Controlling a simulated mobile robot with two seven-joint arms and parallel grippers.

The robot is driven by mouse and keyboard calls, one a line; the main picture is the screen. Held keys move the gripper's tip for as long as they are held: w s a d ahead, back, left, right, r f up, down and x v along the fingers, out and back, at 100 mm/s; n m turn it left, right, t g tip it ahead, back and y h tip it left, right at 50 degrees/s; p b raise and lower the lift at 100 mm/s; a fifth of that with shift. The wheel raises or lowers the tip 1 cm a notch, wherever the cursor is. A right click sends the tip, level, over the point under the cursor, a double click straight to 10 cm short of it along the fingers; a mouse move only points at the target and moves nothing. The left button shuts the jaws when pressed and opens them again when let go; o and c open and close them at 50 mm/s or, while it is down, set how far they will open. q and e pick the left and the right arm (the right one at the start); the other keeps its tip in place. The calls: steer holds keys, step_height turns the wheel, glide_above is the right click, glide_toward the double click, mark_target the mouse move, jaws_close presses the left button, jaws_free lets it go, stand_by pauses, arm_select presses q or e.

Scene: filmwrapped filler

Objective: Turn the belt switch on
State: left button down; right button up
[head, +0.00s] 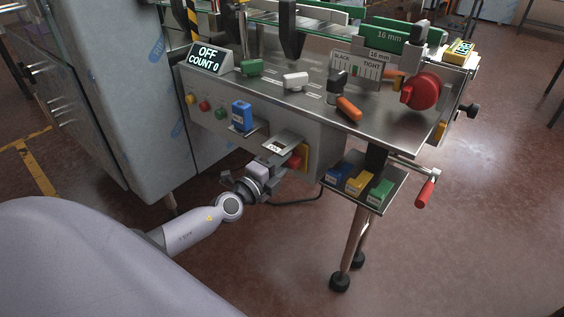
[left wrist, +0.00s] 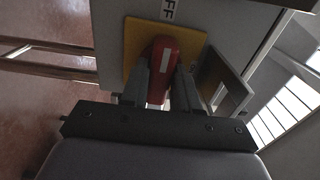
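The belt switch is a red handle (left wrist: 163,68) on a yellow plate (left wrist: 133,48). The red handle also shows in the head view (head: 296,161), on the front of the machine at its lower right corner. A label reading "FF" at its visible end (left wrist: 168,9) is beside the plate. My left gripper (left wrist: 162,88) is at the switch, with one finger on each side of the red handle. I cannot tell whether the fingers press on it. In the head view the gripper partly hides the switch. The display (head: 208,59) reads OFF, COUNT 0. My right gripper is not in view.
A metal bracket (left wrist: 222,85) stands close to the right finger. Blue switch (head: 241,116) and several round buttons (head: 204,105) are on the same front panel. A small shelf with blue, yellow and green blocks (head: 359,182) juts out to the right. A cable hangs below.

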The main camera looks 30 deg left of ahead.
arm_select(q)
steer(key=shift+m, duration=0.4)
steer(key=m, duration=1.7)
steer(key=shift+m, duration=0.3)
stand_by(0.4)
steer(key=c, duration=0.9)
jaws_free()
steer(key=shift+s, duration=0.1)
steer(key=shift+s+a, duration=0.15)
steer(key=shift+s, duration=1.6)
steer(key=shift+s+a, duration=0.15)
steer(key=shift+s, duration=1.6)
